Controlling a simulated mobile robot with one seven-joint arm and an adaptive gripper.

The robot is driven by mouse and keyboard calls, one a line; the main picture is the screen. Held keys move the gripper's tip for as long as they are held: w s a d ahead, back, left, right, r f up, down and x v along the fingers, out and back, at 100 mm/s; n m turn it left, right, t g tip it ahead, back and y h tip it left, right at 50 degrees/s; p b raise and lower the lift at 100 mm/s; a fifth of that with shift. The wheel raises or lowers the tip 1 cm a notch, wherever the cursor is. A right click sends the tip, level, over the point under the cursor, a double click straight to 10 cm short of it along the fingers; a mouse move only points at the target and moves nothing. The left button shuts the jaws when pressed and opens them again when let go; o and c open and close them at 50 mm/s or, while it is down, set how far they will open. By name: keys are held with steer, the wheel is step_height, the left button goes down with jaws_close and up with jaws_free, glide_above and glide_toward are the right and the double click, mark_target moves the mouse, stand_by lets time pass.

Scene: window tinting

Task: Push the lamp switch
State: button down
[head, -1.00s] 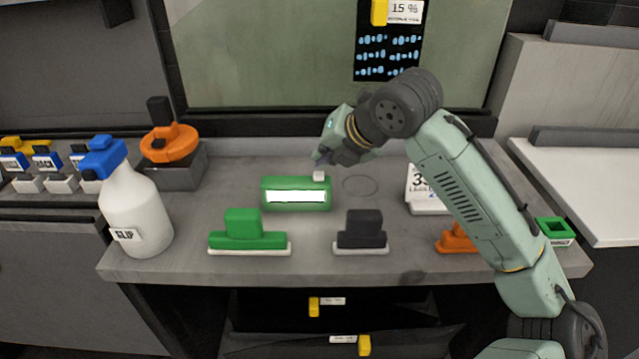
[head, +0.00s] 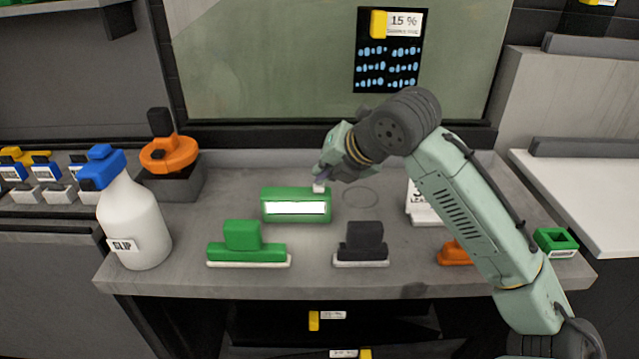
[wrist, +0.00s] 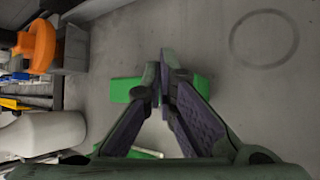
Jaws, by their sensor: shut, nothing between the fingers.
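The lamp is a green box (head: 277,217) with a lit white front panel, standing on the grey bench. Its small white switch (head: 319,187) sits on top at the right end. My gripper (head: 320,178) is shut and empty, with its fingertips right above the switch; I cannot tell whether they touch it. In the wrist view the shut fingers (wrist: 165,70) hide the switch and the middle of the lamp; green parts of the lamp (wrist: 122,90) show on both sides.
A green squeegee (head: 246,246) and a black one (head: 362,246) lie in front of the lamp. A white spray bottle (head: 135,225) stands at the left. An orange tool (head: 170,155) rests on a grey block behind it. A white card (head: 422,208) stands at the right, partly behind my arm.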

stand_by(0.5)
steer(key=shift+f+b, duration=0.45)
steer(key=shift+f, duration=0.05)
steer(key=shift+r, duration=0.1)
steer(key=shift+r+p, duration=0.3)
steer(key=shift+r, duration=0.1)
steer(key=shift+r+p, duration=2.2)
steer(key=shift+r, duration=0.75)
